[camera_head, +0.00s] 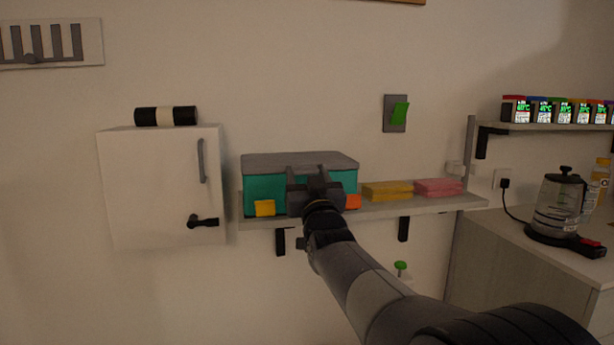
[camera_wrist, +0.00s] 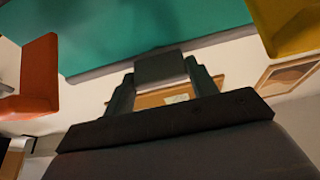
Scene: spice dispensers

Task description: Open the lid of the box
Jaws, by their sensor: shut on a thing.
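The box (camera_head: 268,190) stands on the wall shelf, with a teal body and a grey lid (camera_head: 300,160). The lid lies flat on the body. A yellow latch (camera_head: 265,208) is at the front left and an orange latch (camera_head: 352,202) at the front right. Both latches stick out from the teal front in the wrist view, yellow (camera_wrist: 285,25) and orange (camera_wrist: 38,70). My gripper (camera_head: 315,178) is at the middle of the box front. In the wrist view its fingers (camera_wrist: 160,82) are shut on a grey tab (camera_wrist: 160,67) by the lid edge. My gripper hides the tab in the head view.
Yellow (camera_head: 387,191) and pink (camera_head: 438,187) folded cloths lie on the shelf (camera_head: 420,206) right of the box. A white wall cabinet (camera_head: 150,190) with a dark roll (camera_head: 166,116) on top is close on the left. A glass coffee pot (camera_head: 558,205) stands on the right counter.

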